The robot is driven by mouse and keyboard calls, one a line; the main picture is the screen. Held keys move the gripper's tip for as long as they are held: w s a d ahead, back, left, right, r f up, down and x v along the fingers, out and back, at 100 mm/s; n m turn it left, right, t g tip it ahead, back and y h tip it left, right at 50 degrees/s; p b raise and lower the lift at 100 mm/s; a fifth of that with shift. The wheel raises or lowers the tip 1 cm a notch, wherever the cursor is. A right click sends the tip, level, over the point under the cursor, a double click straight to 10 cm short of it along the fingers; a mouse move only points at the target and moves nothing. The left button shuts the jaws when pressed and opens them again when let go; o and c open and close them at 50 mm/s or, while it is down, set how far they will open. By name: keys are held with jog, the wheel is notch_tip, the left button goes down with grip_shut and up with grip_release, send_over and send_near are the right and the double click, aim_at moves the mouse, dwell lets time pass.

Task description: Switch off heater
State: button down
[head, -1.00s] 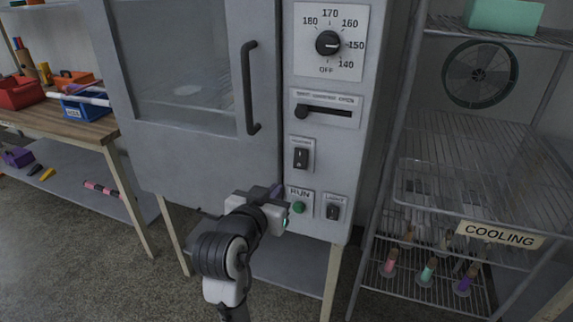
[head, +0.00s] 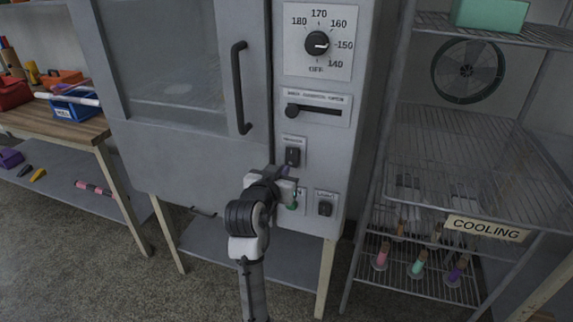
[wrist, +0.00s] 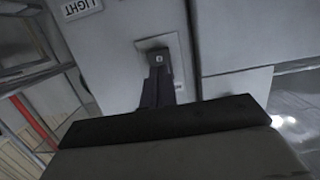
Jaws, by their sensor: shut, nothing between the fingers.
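The heater cabinet's grey control panel (head: 316,110) faces me in the head view. A black rocker switch (head: 292,156) sits in a light plate below the slider; its small label is unreadable. My gripper (head: 292,182) is shut and empty, just below that switch and in front of the panel. In the wrist view, the closed fingers (wrist: 158,90) point at a dark switch (wrist: 158,56) with a small pale mark, partly hidden by the fingertips. I cannot tell whether they touch. The black dial (head: 317,43) points near 150.
A green RUN button (head: 291,205) and a LIGHT switch (head: 325,209) sit below the rocker. A slider (head: 313,109) is above it. The door handle (head: 239,88) protrudes left of the panel. A wire rack with a COOLING sign (head: 487,229) stands at the right.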

aim_at(291, 163)
jog(key=shift+x, duration=1.65)
jog(key=shift+w+f+t+b, duration=0.1)
jog(key=shift+w+t+b, duration=0.15)
jog(key=shift+t+b, duration=0.45)
jog(key=shift+d+f, duration=0.1)
